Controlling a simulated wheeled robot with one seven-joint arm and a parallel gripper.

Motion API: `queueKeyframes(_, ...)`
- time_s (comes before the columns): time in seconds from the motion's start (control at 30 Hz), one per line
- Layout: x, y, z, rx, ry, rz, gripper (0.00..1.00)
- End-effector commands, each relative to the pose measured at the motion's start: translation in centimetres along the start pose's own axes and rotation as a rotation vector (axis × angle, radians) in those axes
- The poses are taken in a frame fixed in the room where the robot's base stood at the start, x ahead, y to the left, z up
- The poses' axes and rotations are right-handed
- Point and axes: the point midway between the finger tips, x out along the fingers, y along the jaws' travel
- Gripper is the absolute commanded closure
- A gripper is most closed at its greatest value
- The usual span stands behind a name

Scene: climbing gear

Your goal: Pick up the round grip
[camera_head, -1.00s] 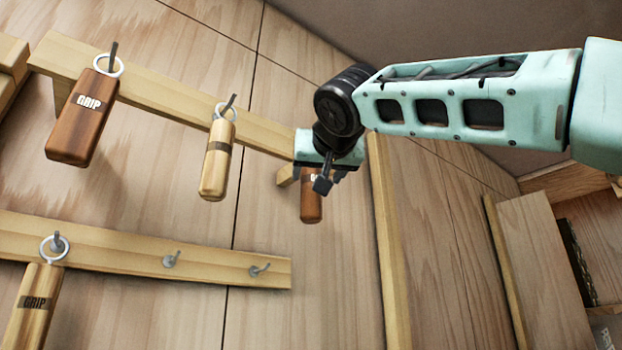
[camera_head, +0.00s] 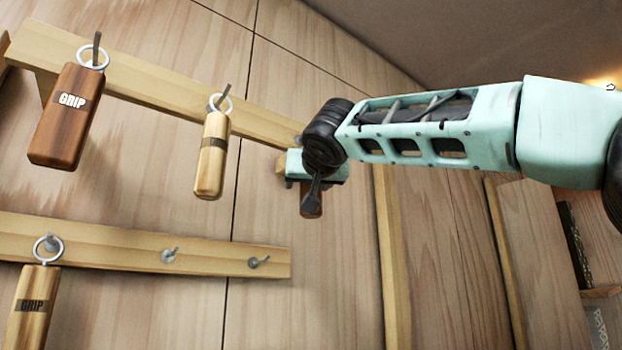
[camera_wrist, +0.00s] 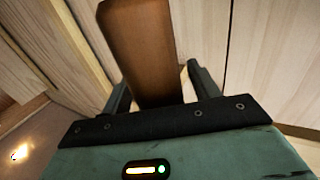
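A brown wooden grip (camera_head: 311,205) hangs at the right end of the upper rail, mostly hidden behind my gripper. In the wrist view the brown grip (camera_wrist: 143,50) stands between my two fingers. My gripper (camera_wrist: 160,85) is open around it, with a gap at the right finger; contact on the left is unclear. In the head view my gripper (camera_head: 313,180) covers the grip's top and ring. A slim light round-looking grip (camera_head: 212,155) with a dark band hangs on the same rail. A large blocky brown grip (camera_head: 68,115) marked GRIP hangs left of it.
The upper wooden rail (camera_head: 160,97) slopes along the panelled wall. The lower rail (camera_head: 110,242) has two bare hooks at its right and a light grip (camera_head: 33,305) at its left. A vertical wooden post (camera_head: 392,260) stands just right of my gripper.

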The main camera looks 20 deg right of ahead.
Motion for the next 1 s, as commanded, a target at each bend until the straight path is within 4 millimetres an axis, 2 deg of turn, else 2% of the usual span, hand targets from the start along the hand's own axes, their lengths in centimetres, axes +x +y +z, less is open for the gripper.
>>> queueKeyframes(0.03, 0.0, 0.0, 0.0, 0.0, 0.0, 0.0, 0.55)
queueKeyframes(0.13, 0.0, 0.0, 0.0, 0.0, 0.0, 0.0, 0.83)
queueKeyframes(0.17, 0.0, 0.0, 0.0, 0.0, 0.0, 0.0, 0.87)
queueKeyframes(0.63, 0.0, 0.1, -0.3, 0.0, 0.001, 0.0, 0.87)
queueKeyframes(1.0, 0.4, 0.8, -1.5, 0.0, 0.001, 0.0, 0.87)
